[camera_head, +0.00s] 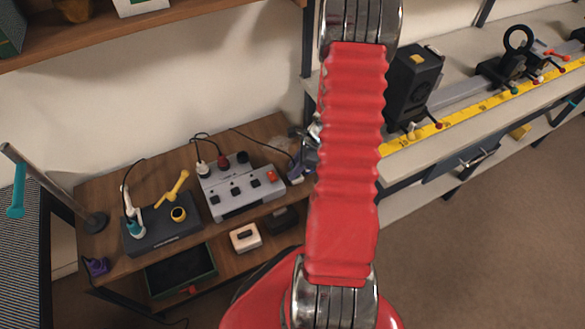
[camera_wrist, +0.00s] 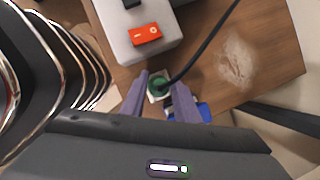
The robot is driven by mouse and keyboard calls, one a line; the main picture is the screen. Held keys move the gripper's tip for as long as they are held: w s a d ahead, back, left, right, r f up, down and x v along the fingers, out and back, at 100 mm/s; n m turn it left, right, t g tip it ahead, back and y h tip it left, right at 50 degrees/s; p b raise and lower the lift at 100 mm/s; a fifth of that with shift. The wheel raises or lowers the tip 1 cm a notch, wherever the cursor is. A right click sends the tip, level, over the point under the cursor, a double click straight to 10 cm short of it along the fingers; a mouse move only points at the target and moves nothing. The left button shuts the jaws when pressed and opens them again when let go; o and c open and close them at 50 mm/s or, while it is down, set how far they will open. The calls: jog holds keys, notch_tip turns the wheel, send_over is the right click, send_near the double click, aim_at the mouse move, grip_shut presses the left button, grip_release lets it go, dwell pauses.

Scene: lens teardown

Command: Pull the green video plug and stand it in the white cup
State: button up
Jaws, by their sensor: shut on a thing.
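The green video plug (camera_wrist: 159,83) shows in the wrist view between the two purple-grey fingers of my gripper (camera_wrist: 160,88), with a black cable running up and right from it. The fingers are shut on the plug. A pale, squarish edge shows around the plug; I cannot tell whether it is a socket or whether the plug is seated in it. In the head view my gripper (camera_head: 297,172) is mostly hidden behind my red arm, at the right end of the wooden bench, and the plug is hidden. I cannot make out a white cup for certain.
A grey control box (camera_head: 240,190) with an orange-red switch (camera_wrist: 147,33) is close to my gripper. A blue thing (camera_wrist: 190,110) lies beside the fingers. A dark box (camera_head: 163,232) stands at the bench's left. A white block (camera_head: 245,238) is on the lower shelf.

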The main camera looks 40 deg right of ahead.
jog(key=o, duration=1.3)
jog(key=shift+c, duration=0.2)
jog(key=v, duration=1.3)
jog(key=shift+r, duration=0.3)
